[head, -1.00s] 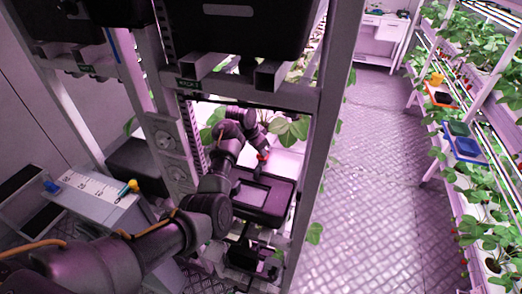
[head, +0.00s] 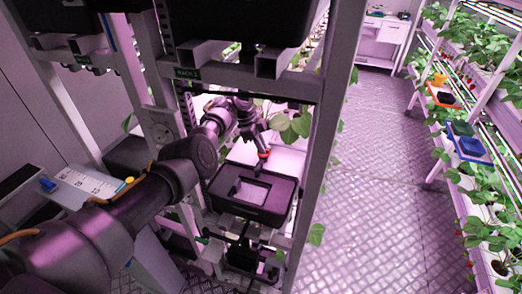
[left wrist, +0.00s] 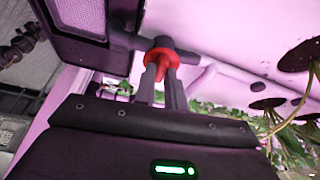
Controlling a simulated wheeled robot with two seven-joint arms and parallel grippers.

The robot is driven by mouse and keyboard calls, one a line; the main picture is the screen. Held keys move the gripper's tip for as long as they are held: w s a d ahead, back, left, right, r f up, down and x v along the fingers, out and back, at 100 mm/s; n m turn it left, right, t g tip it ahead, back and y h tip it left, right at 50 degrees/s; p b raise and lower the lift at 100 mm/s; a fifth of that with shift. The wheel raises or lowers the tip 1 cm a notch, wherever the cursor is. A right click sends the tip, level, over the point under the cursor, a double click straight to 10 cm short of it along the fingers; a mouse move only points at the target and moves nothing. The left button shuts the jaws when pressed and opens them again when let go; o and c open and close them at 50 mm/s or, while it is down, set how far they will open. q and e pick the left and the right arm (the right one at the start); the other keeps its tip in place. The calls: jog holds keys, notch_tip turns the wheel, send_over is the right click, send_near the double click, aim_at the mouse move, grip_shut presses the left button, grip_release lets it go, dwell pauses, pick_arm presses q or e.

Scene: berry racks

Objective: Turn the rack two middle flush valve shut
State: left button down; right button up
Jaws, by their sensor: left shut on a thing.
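The red valve handle (head: 263,155) is small in the head view, inside the rack bay above a black tray. In the left wrist view the red valve handle (left wrist: 161,57) sits on a dark pipe fitting (left wrist: 165,42) joined to a pale pipe. My left gripper (head: 260,149) reaches into the bay from the left. In the left wrist view its two fingers (left wrist: 160,75) are shut on the red handle, and their tips partly hide it. How far the handle is turned is hard to tell. My right gripper is not in view.
The rack post (head: 320,150) stands close to the right of the bay. A black tray (head: 285,205) lies below the gripper. Black tanks (head: 235,30) sit above on the rack beam. Leaves (head: 290,125) hang beside the handle. The aisle floor (head: 380,200) is clear.

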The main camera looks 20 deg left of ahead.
pick_arm(q)
jog(key=shift+w+m+b, duration=0.1)
jog(key=shift+m+b, duration=0.6)
jog(key=shift+b, duration=0.15)
jog(key=shift+g, duration=0.3)
jog(key=shift+r, duration=0.1)
jog(key=c, duration=1.5)
grip_release()
jog(key=shift+o, duration=0.2)
